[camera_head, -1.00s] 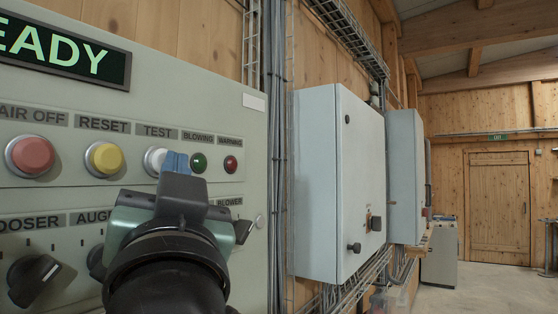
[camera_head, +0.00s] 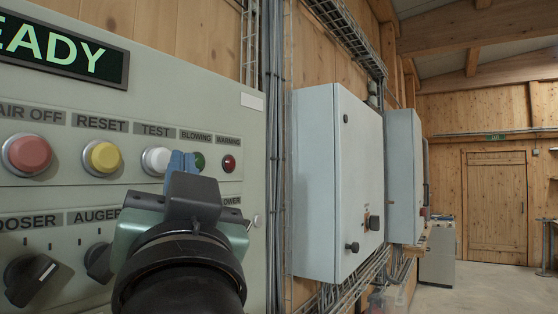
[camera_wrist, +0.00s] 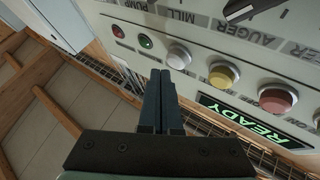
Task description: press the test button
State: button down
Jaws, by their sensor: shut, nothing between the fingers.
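The test button (camera_head: 156,160) is a round white push button in a metal ring under the TEST label, right of the yellow reset button. It also shows in the wrist view (camera_wrist: 178,58), just ahead and right of my fingertips. My gripper (camera_head: 181,162) is shut and empty, its blue fingers pressed together. In the head view the fingertips lie just right of the button and partly cover the green blowing lamp. In the wrist view the fingers (camera_wrist: 158,75) point toward the panel. I cannot tell the exact gap to the panel.
The yellow reset button (camera_head: 102,158) and red air-off button (camera_head: 27,155) sit to the left. A red warning lamp (camera_head: 229,163) is on the right. Black rotary knobs (camera_head: 32,280) line the lower row. A READY display (camera_head: 62,52) is above. Grey cabinets (camera_head: 338,180) stand farther right.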

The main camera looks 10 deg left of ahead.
jog(key=shift+d, duration=0.1)
jog(key=d, duration=0.1)
jog(key=s+d, duration=0.1)
jog(key=d, duration=0.2)
jog(key=shift+s+d, duration=0.25)
jog(key=shift+s, duration=0.1)
dwell(0.7)
jog(key=s+d+f+m+t+h+b, duration=0.2)
jog(key=d+f+t+h, duration=0.1)
jog(key=d+h, duration=0.3)
jog(key=s+d+f+m+t+h+b, duration=0.1)
jog(key=s+d+f+t+h+b, duration=0.1)
jog(key=d+h, duration=0.4)
jog(key=shift+d+f+m+t+h+b, duration=0.4)
jog(key=shift+f+t, duration=0.3)
jog(key=shift+t, duration=0.5)
jog(key=shift+a, duration=0.25)
